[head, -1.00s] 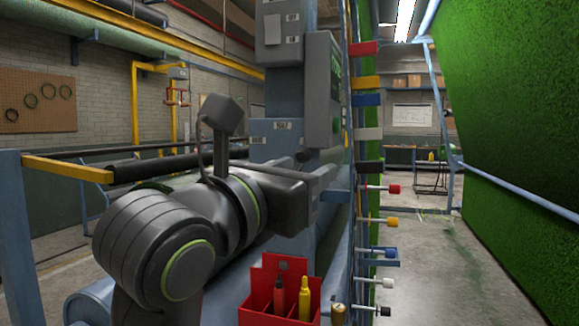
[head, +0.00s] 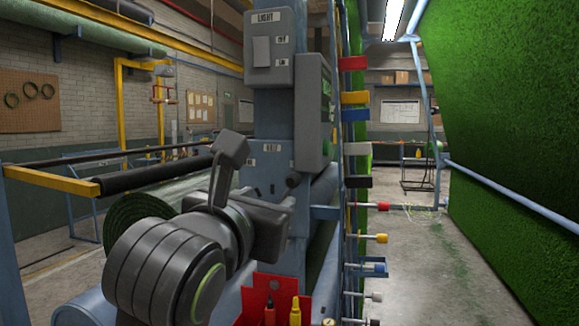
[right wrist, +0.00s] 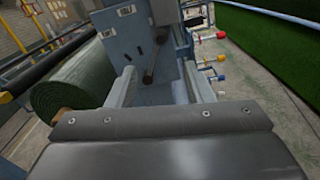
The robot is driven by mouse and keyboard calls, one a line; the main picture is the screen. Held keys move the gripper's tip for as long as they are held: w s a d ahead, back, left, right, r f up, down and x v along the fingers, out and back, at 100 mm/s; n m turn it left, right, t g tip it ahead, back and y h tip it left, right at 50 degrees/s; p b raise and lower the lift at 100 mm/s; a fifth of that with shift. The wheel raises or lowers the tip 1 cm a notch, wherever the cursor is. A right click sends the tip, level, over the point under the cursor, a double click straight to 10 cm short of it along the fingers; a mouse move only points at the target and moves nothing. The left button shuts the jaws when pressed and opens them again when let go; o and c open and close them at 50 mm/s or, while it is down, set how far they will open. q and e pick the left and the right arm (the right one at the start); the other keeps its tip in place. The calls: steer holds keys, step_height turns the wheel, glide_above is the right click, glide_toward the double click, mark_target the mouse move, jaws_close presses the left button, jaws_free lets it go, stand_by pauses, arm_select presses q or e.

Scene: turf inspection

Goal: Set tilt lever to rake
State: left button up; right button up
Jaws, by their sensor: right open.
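The blue machine column (head: 272,172) stands in the middle of the head view, with small labels on its face. A dark knob (head: 293,180), probably the end of the tilt lever, sticks out low on it. Its label is too small to read. My left gripper is out of view.
A red bin (head: 255,300) with bottles is below the hand. A grey control box (head: 313,110) and coloured tags (head: 355,97) line the column's right side. Pegs with coloured ends (head: 381,238) stick out right. A turf roll (right wrist: 72,82) lies left.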

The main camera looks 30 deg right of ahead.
mark_target(290, 183)
steer(key=p+x, duration=0.5)
steer(key=x, duration=0.7)
steer(key=shift+w+d+p, duration=0.15)
steer(key=shift+d+p, duration=0.15)
steer(key=shift+p, duration=0.05)
steer(key=shift+c, duration=0.4)
jaws_close()
